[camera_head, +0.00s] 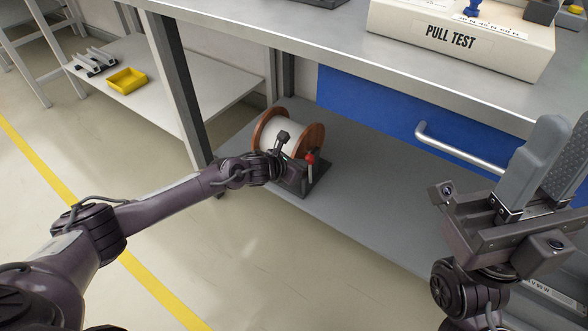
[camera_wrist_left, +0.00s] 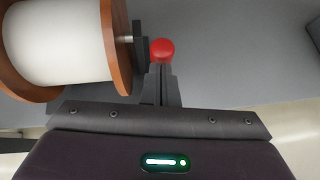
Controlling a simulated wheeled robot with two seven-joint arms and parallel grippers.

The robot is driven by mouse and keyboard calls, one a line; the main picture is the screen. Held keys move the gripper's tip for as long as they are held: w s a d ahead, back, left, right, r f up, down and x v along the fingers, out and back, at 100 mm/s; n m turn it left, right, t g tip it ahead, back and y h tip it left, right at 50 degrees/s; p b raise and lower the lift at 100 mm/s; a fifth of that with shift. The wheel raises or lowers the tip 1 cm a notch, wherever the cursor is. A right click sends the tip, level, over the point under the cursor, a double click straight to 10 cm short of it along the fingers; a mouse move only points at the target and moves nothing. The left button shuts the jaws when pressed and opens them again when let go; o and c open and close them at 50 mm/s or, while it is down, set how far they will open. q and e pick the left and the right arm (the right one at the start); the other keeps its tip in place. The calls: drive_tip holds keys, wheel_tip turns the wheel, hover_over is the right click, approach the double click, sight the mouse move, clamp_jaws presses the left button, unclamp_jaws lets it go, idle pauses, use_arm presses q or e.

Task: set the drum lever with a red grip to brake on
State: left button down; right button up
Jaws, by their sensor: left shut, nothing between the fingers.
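The cable drum (camera_head: 278,133), with brown flanges and a white winding, lies on the grey lower shelf under the bench. Its lever has a round red grip (camera_head: 310,157) and stands at the drum's right front; the grip also shows in the left wrist view (camera_wrist_left: 162,51). My left gripper (camera_wrist_left: 160,72) is shut and empty, with its fingertips close to the red grip. I cannot tell whether they touch it. The wrist hides part of the lever's foot, and no brake marking is readable. My right gripper (camera_head: 562,135) is raised at the right, its fingers apart and empty.
The bench top (camera_head: 300,32) overhangs the drum, and a bench leg (camera_head: 178,85) stands left of it. A blue panel with a metal handle (camera_head: 455,148) is to the right. The shelf (camera_head: 385,200) is clear right of the drum. A yellow bin (camera_head: 127,80) stands at far left.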

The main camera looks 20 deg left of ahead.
use_arm(q)
drive_tip(key=shift+w+d+r+b, duration=0.2)
drive_tip(key=shift+w+r, duration=0.1)
drive_tip(key=shift+w, duration=0.2)
drive_tip(key=shift+w+d+r+b, duration=0.1)
drive_tip(key=shift+w+r+b, duration=0.15)
drive_tip(key=shift+w, duration=0.25)
